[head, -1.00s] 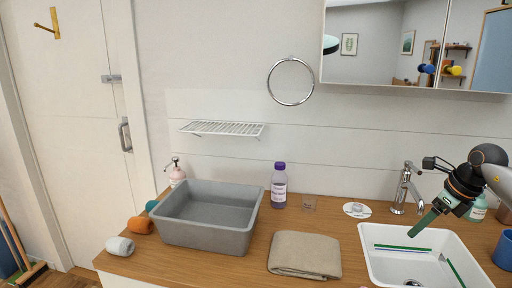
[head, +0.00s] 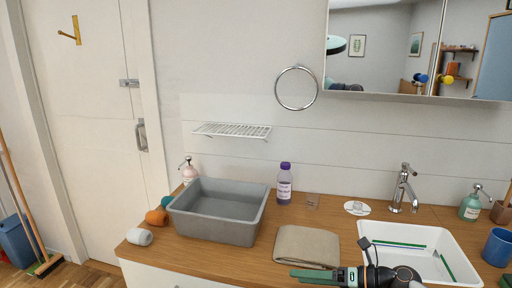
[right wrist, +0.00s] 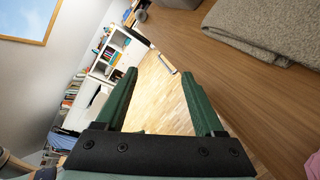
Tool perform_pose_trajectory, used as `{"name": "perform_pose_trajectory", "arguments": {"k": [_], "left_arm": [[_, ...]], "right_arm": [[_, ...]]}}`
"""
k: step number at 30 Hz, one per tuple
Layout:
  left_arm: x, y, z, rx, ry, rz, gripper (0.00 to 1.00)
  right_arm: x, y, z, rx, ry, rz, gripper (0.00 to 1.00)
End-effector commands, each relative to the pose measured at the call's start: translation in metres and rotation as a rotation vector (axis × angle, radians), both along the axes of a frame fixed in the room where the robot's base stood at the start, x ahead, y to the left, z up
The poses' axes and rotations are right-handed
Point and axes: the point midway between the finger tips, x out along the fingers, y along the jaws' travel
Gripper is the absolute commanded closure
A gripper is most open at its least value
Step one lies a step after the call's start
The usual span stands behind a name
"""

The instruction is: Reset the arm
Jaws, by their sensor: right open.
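My right gripper (head: 312,275) has green fingers and hovers low in front of the folded beige towel (head: 305,246), near the counter's front edge. Its fingers point left in the head view. In the right wrist view the two green fingers of my right gripper (right wrist: 158,75) are spread apart with nothing between them. Beyond them are the wood floor and a white front with a metal handle (right wrist: 167,64). The towel also shows at the upper right there (right wrist: 262,28). My left gripper is in neither view.
The wooden counter (head: 188,244) holds a grey basin (head: 213,235), a purple-capped bottle (head: 284,185), soap dispensers, rolled cloths, and a blue cup (head: 497,247). A white sink (head: 460,240) with a tap (head: 402,190) lies right. A mirror cabinet (head: 418,95) hangs above.

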Motion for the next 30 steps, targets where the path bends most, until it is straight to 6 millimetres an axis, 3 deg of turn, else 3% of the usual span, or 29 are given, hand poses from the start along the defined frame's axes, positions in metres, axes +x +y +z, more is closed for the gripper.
{"name": "perform_pose_trajectory", "arguments": {"k": [1,3,8,14,17,24,27,30], "left_arm": [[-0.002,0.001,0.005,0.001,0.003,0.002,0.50],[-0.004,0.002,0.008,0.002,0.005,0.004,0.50],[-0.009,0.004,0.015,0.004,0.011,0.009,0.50],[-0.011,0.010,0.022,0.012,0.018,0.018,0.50],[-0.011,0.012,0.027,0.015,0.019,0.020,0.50],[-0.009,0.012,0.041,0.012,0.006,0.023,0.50],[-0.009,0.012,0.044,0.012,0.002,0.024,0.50],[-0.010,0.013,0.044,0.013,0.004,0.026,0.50]], "right_arm": [[-0.012,0.017,-0.001,0.123,0.065,-0.046,0.30],[-0.022,0.031,0.000,0.285,0.157,-0.127,0.30],[-0.042,0.037,-0.009,0.631,0.413,-0.358,0.30],[-0.077,0.011,-0.050,0.999,0.795,-0.716,0.30],[-0.108,-0.008,-0.083,1.152,1.001,-0.920,0.30],[-0.211,-0.041,-0.156,1.410,1.453,-1.400,0.30],[-0.247,-0.046,-0.173,1.461,1.574,-1.534,0.30],[-0.268,-0.048,-0.181,1.488,1.642,-1.612,0.30]]}}
